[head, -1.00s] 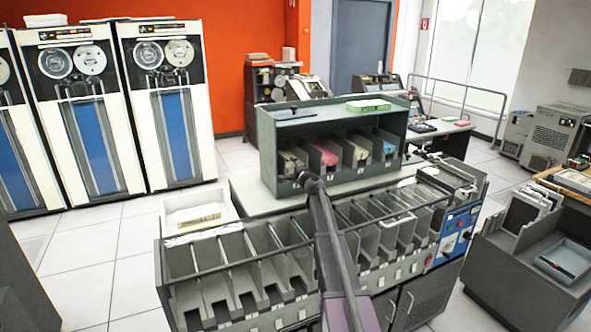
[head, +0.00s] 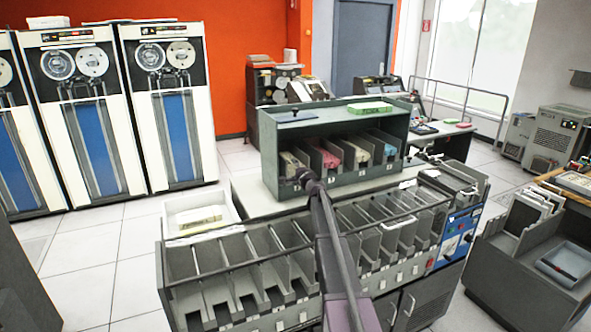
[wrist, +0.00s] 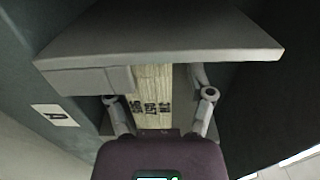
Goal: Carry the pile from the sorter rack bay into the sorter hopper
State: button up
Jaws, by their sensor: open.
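The sorter rack (head: 345,112) is a grey-green unit with several open bays, standing on a pale table behind the sorter. A cream pile of cards (head: 291,162) lies in its leftmost bay. In the wrist view the pile (wrist: 152,88) stands upright with dark printing on its edge. My gripper (wrist: 158,100) is open, with one finger on each side of the pile; I cannot tell whether they touch it. In the head view my gripper (head: 304,176) is at the front of that bay. The sorter hopper (head: 458,180) appears to be the dark tray part at the sorter's right end.
The sorter's row of open pockets (head: 235,270) runs beneath my arm. Pink and blue piles (head: 328,155) fill other bays. A white tray (head: 178,222) sits left of the sorter; a grey cart (head: 520,270) stands right.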

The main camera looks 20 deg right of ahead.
jog(key=shift+r+p, duration=0.55)
jog(key=shift+r, duration=0.05)
jog(key=shift+s+r+p, duration=0.15)
jog(key=shift+r+p, duration=0.35)
dwell(0.9)
jog(key=shift+s, duration=0.15)
jog(key=s, duration=0.7)
dwell(1.3)
jog(key=shift+d, duration=0.1)
jog(key=shift+r+g+p, duration=0.1)
jog(key=shift+g+p, duration=0.2)
jog(key=shift+p, duration=0.3)
jog(key=shift+g+p, duration=0.3)
grip_shut()
dwell(0.4)
